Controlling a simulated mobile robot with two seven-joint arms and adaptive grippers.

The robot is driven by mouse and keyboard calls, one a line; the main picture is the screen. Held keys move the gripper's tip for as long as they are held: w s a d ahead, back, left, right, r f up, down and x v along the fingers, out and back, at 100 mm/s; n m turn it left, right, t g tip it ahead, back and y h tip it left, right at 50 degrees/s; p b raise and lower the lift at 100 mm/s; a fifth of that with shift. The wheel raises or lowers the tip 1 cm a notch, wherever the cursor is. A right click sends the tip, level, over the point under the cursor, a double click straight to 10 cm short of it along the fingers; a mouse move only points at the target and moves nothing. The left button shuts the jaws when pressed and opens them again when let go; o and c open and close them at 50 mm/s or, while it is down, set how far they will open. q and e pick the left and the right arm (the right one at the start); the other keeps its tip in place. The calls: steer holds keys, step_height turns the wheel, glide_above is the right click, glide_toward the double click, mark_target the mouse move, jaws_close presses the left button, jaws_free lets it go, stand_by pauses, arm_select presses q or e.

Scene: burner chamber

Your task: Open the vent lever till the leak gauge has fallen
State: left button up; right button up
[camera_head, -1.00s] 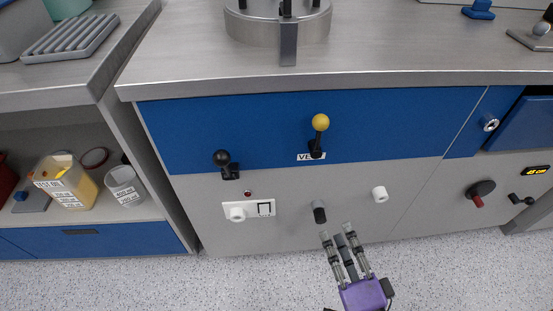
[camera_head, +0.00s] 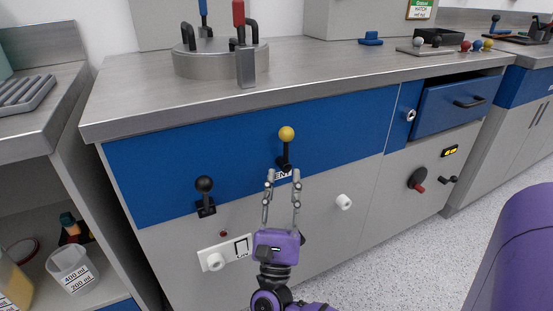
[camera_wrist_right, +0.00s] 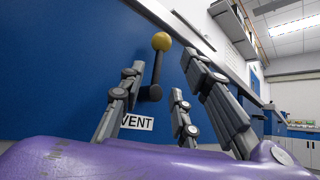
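The vent lever (camera_head: 286,140) is a black stem with a yellow ball knob on the blue panel, knob up, above a VENT label. It also shows in the right wrist view (camera_wrist_right: 158,66). My right gripper (camera_head: 283,174) is open and empty, its fingers pointing up at the lever from just below and partly covering the label. In the right wrist view the fingers (camera_wrist_right: 163,78) are spread, with the lever showing between them; I cannot tell whether they touch it. No dial that is clearly the leak gauge shows. My left gripper is out of view.
A black lever (camera_head: 205,194) stands left of the vent lever. A drawer (camera_head: 455,107) juts out at right.

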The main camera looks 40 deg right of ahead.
mark_target(287, 147)
steer(key=x, duration=0.6)
steer(key=shift+w+d+r, duration=0.15)
steer(key=shift+d+r, duration=0.05)
steer(key=shift+r, duration=0.1)
jaws_close()
steer(key=shift+r, duration=0.15)
